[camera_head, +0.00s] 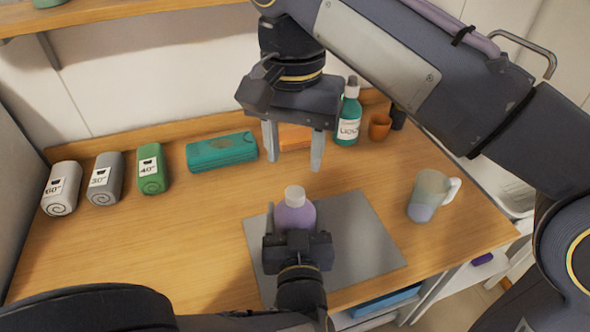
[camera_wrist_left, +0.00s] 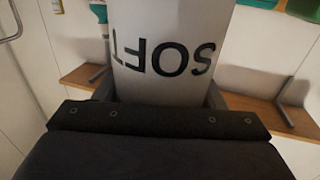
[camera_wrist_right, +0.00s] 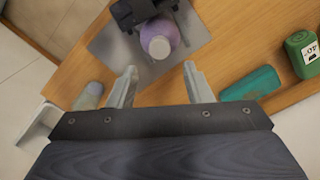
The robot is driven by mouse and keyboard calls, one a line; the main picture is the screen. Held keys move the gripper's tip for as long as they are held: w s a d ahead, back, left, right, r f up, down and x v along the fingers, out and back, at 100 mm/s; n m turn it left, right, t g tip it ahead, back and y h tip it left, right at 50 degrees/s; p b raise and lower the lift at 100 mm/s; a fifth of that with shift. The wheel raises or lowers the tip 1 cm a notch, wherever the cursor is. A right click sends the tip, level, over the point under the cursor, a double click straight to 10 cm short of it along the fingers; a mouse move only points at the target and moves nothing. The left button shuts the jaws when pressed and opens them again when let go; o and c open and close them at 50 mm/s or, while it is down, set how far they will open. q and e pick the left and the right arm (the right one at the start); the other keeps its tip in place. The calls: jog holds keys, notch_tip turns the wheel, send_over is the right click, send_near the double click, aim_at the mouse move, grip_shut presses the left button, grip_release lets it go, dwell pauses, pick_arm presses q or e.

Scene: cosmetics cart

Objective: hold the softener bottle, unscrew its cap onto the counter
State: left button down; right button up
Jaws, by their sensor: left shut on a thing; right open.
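The softener bottle (camera_head: 295,213) is purple with a white cap (camera_head: 294,195) on top. It stands upright over the grey mat on the wooden counter (camera_head: 190,225). My left gripper (camera_head: 292,222) is shut on the bottle from the near side; in the left wrist view the bottle's label (camera_wrist_left: 172,50) reads SOFT upside down between the fingers. My right gripper (camera_head: 293,158) is open and empty, above and behind the bottle. In the right wrist view the cap (camera_wrist_right: 159,47) shows beyond the open fingers (camera_wrist_right: 158,80), apart from them.
A grey mat (camera_head: 365,245) lies under the bottle. A mug (camera_head: 428,195) stands at right. A teal box (camera_head: 222,150), a teal bottle (camera_head: 348,115) and an orange cup (camera_head: 380,126) stand at the back. Rolled towels (camera_head: 104,180) are at left. The front left counter is clear.

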aim_at(295, 192)
jog(key=m, duration=0.6)
jog(key=shift+f, duration=3.9)
